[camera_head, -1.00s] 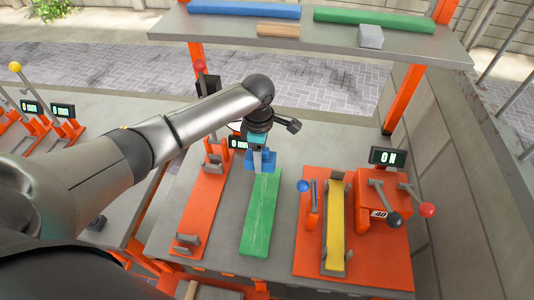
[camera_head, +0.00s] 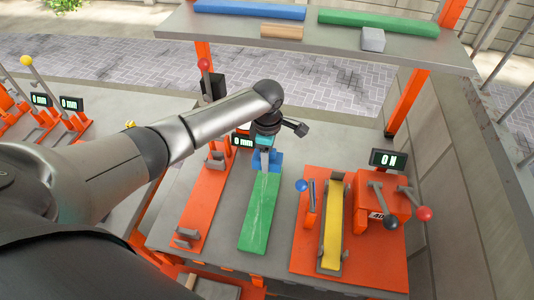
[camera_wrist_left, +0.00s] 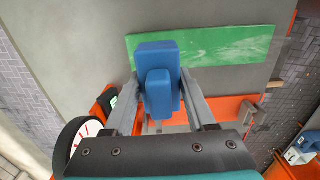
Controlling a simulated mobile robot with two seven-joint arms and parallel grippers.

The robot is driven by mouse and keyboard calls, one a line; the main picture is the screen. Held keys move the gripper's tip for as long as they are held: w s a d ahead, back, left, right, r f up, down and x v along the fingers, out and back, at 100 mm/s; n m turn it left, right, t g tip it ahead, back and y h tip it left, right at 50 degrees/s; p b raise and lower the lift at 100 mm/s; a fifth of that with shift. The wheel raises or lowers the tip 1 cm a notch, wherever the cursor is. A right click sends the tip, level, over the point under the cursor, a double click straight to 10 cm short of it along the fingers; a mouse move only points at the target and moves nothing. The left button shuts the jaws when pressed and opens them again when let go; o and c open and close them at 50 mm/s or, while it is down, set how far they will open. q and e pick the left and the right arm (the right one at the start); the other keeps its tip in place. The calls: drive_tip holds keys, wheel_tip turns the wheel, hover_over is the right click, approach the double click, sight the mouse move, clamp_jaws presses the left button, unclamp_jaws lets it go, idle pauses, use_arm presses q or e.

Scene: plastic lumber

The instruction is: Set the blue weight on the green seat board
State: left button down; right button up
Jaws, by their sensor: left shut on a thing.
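My left gripper (camera_head: 266,153) is shut on the blue weight (camera_head: 273,163) at the far end of the green board (camera_head: 260,215) on the bench. In the left wrist view, the blue weight (camera_wrist_left: 157,70) is between the two grey fingers and overlaps the near edge of the green board (camera_wrist_left: 230,46). I cannot tell whether the weight touches the board or hangs above it. A second, longer green board (camera_head: 375,22) lies on the shelf. My right gripper is not in view.
An orange rig (camera_head: 203,205) stands left of the bench board. A rig with a yellow bar (camera_head: 333,225) and a display reading 0 N (camera_head: 388,159) stands right. The shelf (camera_head: 300,45) crosses above the back, holding a blue board (camera_head: 250,9) and blocks.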

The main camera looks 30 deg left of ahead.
use_arm(q)
drive_tip(key=b, duration=0.2)
hover_over(267, 182)
drive_tip(key=shift+w+f, duration=0.2)
drive_tip(key=shift+f, duration=2.3)
drive_tip(key=shift+f+b, duration=0.6)
drive_tip(key=shift+f, duration=0.9)
drive_tip(key=c, duration=0.6)
unclamp_jaws()
drive_tip(key=o, duration=0.5)
drive_tip(key=shift+s, duration=0.1)
drive_tip(key=shift+c, duration=0.2)
drive_tip(key=shift+o, duration=0.7)
drive_tip(key=shift+s+f, duration=0.15)
drive_tip(key=shift+f, duration=0.05)
